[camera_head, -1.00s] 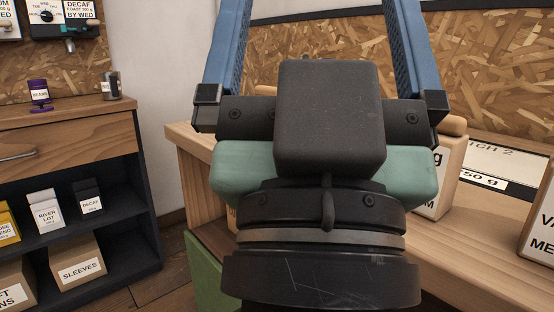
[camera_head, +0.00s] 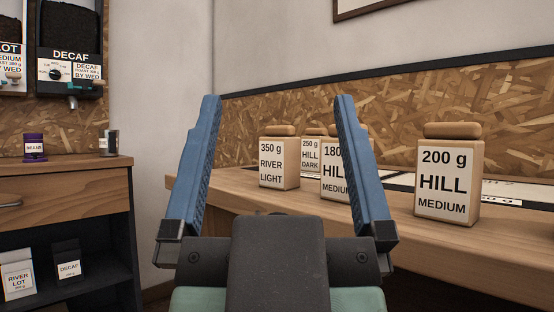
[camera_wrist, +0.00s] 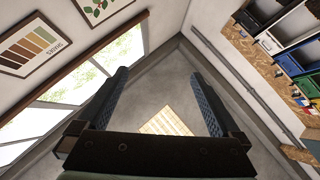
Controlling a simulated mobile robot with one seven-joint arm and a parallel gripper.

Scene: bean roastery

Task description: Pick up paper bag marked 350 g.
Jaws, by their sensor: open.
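The paper bag marked 350 g (camera_head: 278,163) stands upright on the wooden counter, labelled RIVER LIGHT, with a rolled tan top. In the head view it shows between the two blue fingers of my gripper (camera_head: 277,100), farther off than they are. My gripper is open and empty, its fingers pointing up. In the wrist view my gripper (camera_wrist: 160,88) is also open, with only walls, windows and the room's upper part beyond it. The bag does not show in the wrist view.
Right of it stand bags marked 250 g HILL DARK (camera_head: 312,152), 180 g HILL (camera_head: 334,172), partly behind my right finger, and 200 g HILL MEDIUM (camera_head: 447,180). A wooden cabinet (camera_head: 75,190) with small packs stands left. The counter (camera_head: 225,187) is bare left of the bags.

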